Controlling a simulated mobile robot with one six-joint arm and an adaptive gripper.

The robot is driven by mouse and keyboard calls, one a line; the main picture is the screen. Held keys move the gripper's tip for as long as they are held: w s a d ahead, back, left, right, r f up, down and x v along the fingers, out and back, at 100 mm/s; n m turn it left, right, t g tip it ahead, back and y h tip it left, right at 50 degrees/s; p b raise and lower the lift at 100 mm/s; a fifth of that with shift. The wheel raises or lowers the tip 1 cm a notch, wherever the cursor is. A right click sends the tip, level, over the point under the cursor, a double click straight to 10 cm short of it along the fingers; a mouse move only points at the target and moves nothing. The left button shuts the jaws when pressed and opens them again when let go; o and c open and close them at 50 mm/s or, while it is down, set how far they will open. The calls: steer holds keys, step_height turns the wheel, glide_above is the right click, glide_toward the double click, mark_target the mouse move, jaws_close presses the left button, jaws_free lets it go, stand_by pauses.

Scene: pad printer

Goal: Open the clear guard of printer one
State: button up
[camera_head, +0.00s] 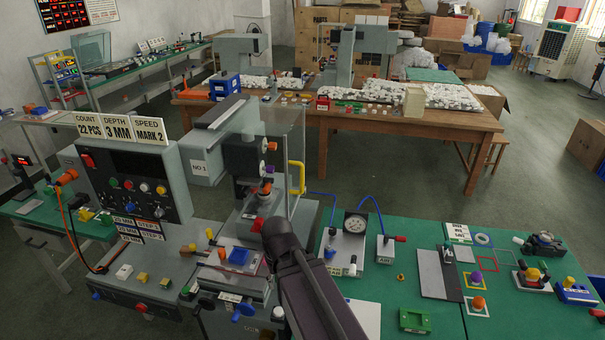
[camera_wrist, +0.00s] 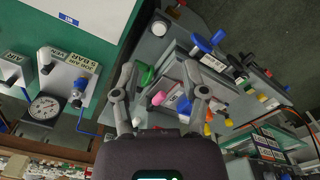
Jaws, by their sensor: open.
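Printer one (camera_head: 205,155) is the grey machine with the NO 1 label in the head view. Its clear guard (camera_head: 287,130) is a see-through panel standing at the right of the print head, with a yellow handle (camera_head: 299,178) on its right edge. The guard appears lowered in front of the head. My dark arm rises from the bottom of the head view and ends below the handle; the jaws are hard to make out there. In the wrist view my gripper (camera_wrist: 158,85) is open with nothing between its fingers. I cannot pick out the guard or handle in the wrist view.
A control cabinet (camera_head: 125,180) stands left of the printer. A gauge box (camera_head: 348,240) with blue hoses stands on the green bench (camera_head: 400,285) to the right; the gauge (camera_wrist: 44,107) also shows in the wrist view. A wooden table (camera_head: 400,117) stands behind.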

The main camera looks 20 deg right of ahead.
steer(key=shift+d, duration=0.2)
steer(key=w+d+r+m+t+y+b, duration=0.2)
steer(key=w+d+m+y, duration=0.3)
steer(key=w+m, duration=0.25)
steer(key=w+d+r+m+t+y+b, duration=0.1)
steer(key=w+d+m+t+y+b, duration=0.2)
steer(key=w+m, duration=0.4)
steer(key=w+d+r+m+t+y, duration=0.2)
steer(key=d+r+m+t, duration=0.2)
steer(key=d, duration=0.5)
steer(key=w+d+r+m+t+y, duration=0.2)
steer(key=d+r+m+t, duration=0.2)
steer(key=d+m, duration=0.4)
steer(key=shift+d+r+m+y+b, duration=0.4)
steer(key=shift+d+r, duration=0.45)
steer(key=shift+d, duration=0.3)
steer(key=shift+w+a, duration=0.1)
steer(key=shift+w, duration=0.05)
glide_above(302, 189)
steer(key=shift+w, duration=0.45)
